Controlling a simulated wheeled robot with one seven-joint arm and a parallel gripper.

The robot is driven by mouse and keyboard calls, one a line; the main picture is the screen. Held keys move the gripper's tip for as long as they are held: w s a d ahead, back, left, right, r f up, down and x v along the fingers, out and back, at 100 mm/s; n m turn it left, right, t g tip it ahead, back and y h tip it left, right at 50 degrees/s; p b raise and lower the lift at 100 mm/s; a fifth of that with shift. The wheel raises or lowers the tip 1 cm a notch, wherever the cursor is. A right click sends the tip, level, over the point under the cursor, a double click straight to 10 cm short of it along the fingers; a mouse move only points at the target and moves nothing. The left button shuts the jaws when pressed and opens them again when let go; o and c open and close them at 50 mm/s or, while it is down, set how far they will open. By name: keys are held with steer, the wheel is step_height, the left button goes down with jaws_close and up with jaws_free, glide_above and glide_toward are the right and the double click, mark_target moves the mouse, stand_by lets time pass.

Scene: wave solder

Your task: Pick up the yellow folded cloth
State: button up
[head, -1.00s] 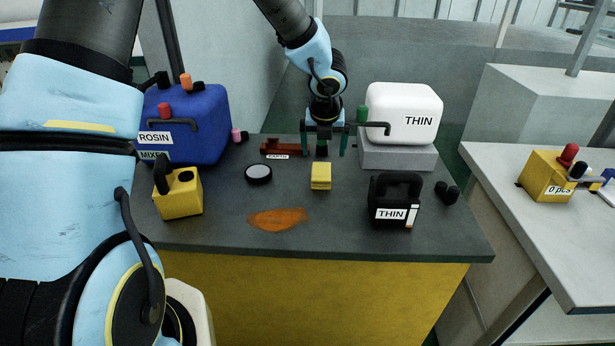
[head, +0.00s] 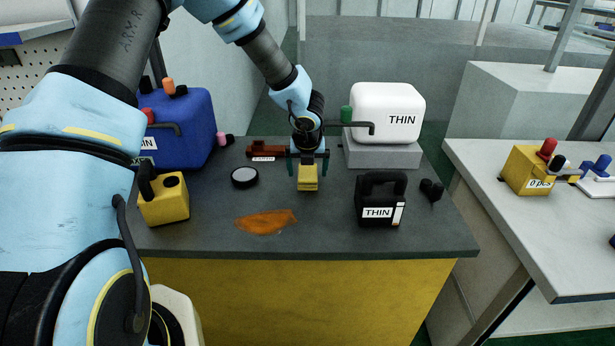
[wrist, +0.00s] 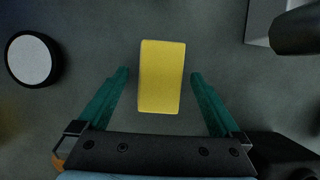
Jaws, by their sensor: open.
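The yellow folded cloth (head: 307,184) lies on the dark grey bench top, near its middle. In the wrist view the cloth (wrist: 161,77) is an upright yellow block shape between the tips of my gripper's two green fingers. My gripper (wrist: 159,75) is open, with a gap on each side of the cloth, and touches neither side. In the head view my gripper (head: 307,172) points down just over the cloth and hides its upper part. How high the fingertips are above the bench is hard to tell.
A black THIN can (head: 380,203) stands right of the cloth. A white THIN container (head: 388,110) with a tap sits on a grey block behind it. A round black-rimmed lid (head: 245,177), a yellow can (head: 163,201) and a blue container (head: 190,125) are left. An orange spill (head: 265,222) lies in front.

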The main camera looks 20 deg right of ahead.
steer(key=shift+f, duration=0.2)
stand_by(0.4)
steer(key=shift+c, duration=0.2)
steer(key=c, duration=1.3)
steer(key=shift+r, duration=0.15)
steer(key=shift+c, duration=0.2)
step_height(320, 180, up, 28)
steer(key=p, duration=0.1)
steer(key=shift+p, duration=0.3)
steer(key=shift+r, duration=0.1)
